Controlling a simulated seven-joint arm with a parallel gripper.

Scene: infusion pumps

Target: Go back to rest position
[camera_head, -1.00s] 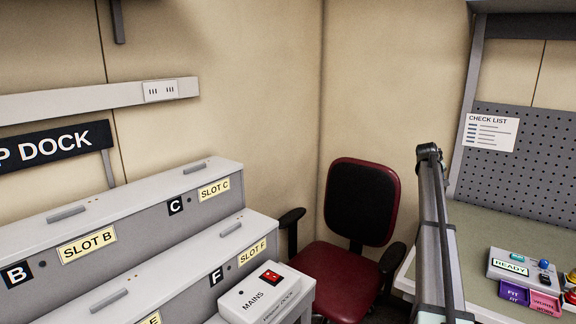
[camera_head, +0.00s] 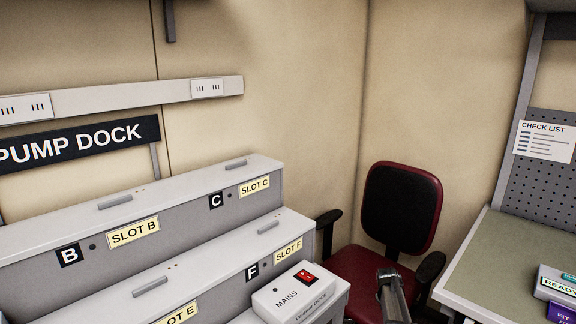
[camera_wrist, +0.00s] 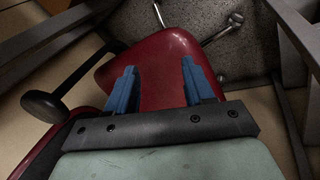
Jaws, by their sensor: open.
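My gripper (camera_wrist: 160,88) shows in the wrist view with its two blue fingers spread apart. It is open, with nothing between the fingers. Behind the fingers is the red seat of a chair (camera_wrist: 150,60). In the head view a part of my arm shows low, in front of the same red and black chair (camera_head: 400,210). The fingers do not show in the head view.
The grey pump dock, under its PUMP DOCK sign (camera_head: 75,143), fills the left with slot labels. A white MAINS box (camera_head: 295,292) stands at its front. A workbench (camera_head: 490,265) with a READY box (camera_head: 556,284) and a pegboard stands at right.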

